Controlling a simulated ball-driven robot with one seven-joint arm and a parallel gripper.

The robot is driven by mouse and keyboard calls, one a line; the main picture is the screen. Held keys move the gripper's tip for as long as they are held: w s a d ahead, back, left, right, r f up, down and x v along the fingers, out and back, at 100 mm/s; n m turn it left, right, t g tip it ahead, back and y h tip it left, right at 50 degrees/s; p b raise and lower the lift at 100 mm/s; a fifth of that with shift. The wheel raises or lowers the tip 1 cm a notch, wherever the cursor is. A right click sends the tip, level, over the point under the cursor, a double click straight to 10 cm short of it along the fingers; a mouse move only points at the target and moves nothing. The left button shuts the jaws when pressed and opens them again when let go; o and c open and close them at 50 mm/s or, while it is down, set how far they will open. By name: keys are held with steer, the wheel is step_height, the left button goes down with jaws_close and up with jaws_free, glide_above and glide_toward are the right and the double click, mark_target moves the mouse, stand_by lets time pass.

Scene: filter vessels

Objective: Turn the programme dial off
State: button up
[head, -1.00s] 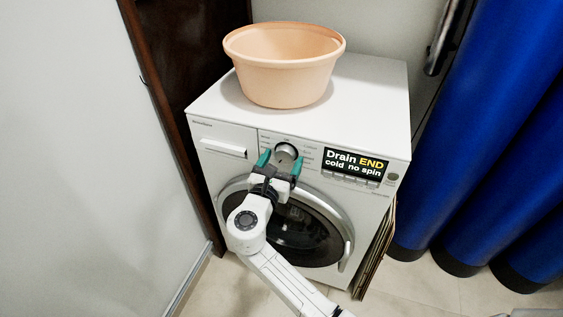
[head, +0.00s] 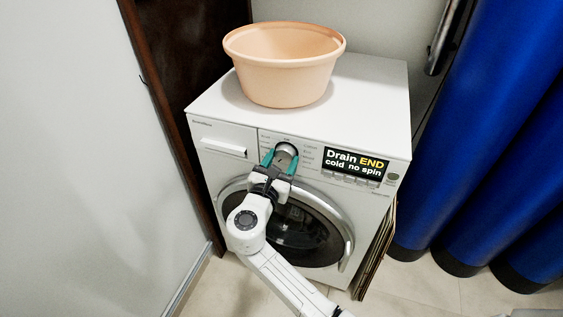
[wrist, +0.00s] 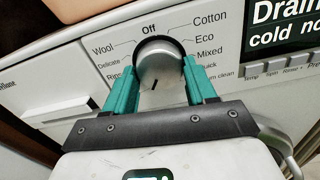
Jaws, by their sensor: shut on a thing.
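The programme dial (head: 288,149) is a round silver knob on the washing machine's front panel. In the wrist view the dial (wrist: 158,62) sits below the word Off, with Wool and Delicate to its left and Cotton, Eco and Mixed to its right. A short dark mark shows low on its face, on the side away from Off. My gripper (head: 281,159) has its two teal fingers on either side of the dial, shut on it. In the wrist view my gripper (wrist: 160,82) hides some of the lower labels.
The washing machine (head: 370,95) carries a peach basin (head: 285,80) on top. Its display (head: 356,163) reads "Drain END cold no spin". The detergent drawer (head: 222,146) is left of the dial, and the round door (head: 315,235) is below. A blue curtain (head: 490,130) hangs at right.

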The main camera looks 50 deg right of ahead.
steer(key=m+b, duration=0.1)
steer(key=m, duration=0.3)
steer(key=shift+f, duration=0.1)
steer(key=m+b, duration=0.2)
steer(key=m, duration=0.1)
steer(key=shift+m, duration=0.4)
steer(key=m+b, duration=0.3)
steer(key=m, duration=0.1)
steer(key=shift+w+m, duration=0.1)
steer(key=shift+m, duration=0.2)
steer(key=m+b, duration=0.3)
steer(key=shift+m, duration=0.3)
steer(key=m+b, duration=0.3)
steer(key=shift+m, duration=0.3)
steer(key=m+b, duration=0.3)
steer(key=shift+m, duration=0.3)
steer(key=m+b, duration=0.3)
steer(key=shift+m+b, duration=1.15)
steer(key=shift+m, duration=0.05)
steer(key=shift+r, duration=0.25)
